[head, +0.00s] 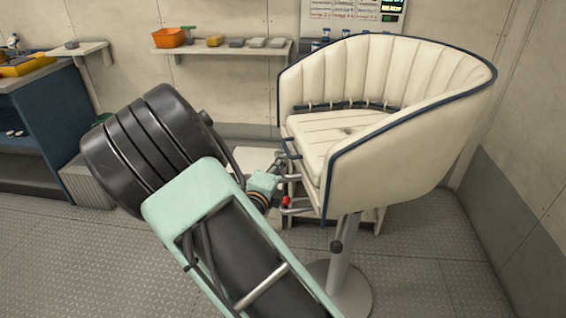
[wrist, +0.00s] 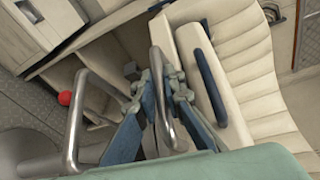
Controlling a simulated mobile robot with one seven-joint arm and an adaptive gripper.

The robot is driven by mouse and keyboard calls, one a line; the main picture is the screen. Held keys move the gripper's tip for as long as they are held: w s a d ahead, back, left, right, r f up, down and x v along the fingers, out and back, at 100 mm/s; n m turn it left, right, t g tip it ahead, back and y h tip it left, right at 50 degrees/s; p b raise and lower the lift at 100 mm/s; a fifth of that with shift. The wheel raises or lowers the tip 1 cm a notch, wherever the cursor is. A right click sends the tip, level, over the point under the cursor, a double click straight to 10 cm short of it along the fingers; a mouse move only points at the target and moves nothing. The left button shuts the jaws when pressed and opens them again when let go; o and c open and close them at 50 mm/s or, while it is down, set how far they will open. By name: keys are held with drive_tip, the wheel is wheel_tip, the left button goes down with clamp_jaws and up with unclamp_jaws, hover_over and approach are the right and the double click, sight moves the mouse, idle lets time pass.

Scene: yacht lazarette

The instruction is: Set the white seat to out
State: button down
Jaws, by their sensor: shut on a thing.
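The white seat (head: 400,150), a cream padded tub seat with dark blue piping, stands upright on a metal pedestal (head: 338,265) at the right of the head view. Its ribbed cushion (wrist: 240,60) fills the upper right of the wrist view. My gripper (head: 280,168) is at the seat's left front side, under the cushion edge. In the wrist view my gripper's fingers (wrist: 158,85) are shut on a bent metal bar (wrist: 158,45) beside the cushion. A second metal bar loop (wrist: 75,125) stands to the left, apart from the fingers.
A red knob (head: 286,202) sits just below my gripper. A dark lever knob (head: 336,246) is on the pedestal. A wall shelf (head: 225,48) holds an orange bin (head: 170,37). A blue bench (head: 45,125) stands at left. Open floor (head: 440,270) lies right of the pedestal.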

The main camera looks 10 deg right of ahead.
drive_tip(key=a+p, duration=0.3)
drive_tip(key=a, duration=0.6)
drive_tip(key=shift+s+p, duration=0.15)
drive_tip(key=shift+p, duration=0.25)
drive_tip(key=c, duration=2)
unclamp_jaws()
drive_tip(key=shift+d, duration=0.1)
drive_tip(key=v, duration=1.2)
drive_tip(key=shift+s+d, duration=0.1)
